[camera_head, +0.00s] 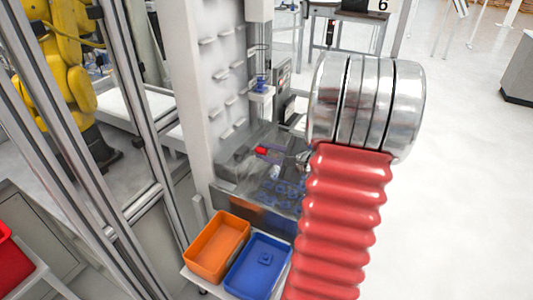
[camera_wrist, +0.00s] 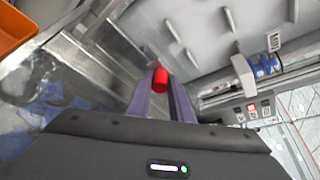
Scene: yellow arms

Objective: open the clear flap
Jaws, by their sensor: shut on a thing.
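The clear flap (camera_head: 240,172) is a see-through panel at the foot of the white column in the head view. Blue pieces show through or behind it. A red knob (camera_head: 262,151), which I take to be its handle, sticks out near its upper part. In the wrist view the red knob (camera_wrist: 160,80) sits between the tips of my gripper's two purple fingers (camera_wrist: 161,92). My gripper (camera_head: 275,153) is shut on this knob; in the head view my own arm partly hides it. I cannot tell the flap's exact angle.
An orange bin (camera_head: 217,246) and a blue bin (camera_head: 258,266) with a blue piece inside stand below the flap. A white column (camera_head: 215,80) with several small ledges rises behind. A metal frame (camera_head: 100,130) stands at the left. Open floor (camera_head: 455,160) lies at the right.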

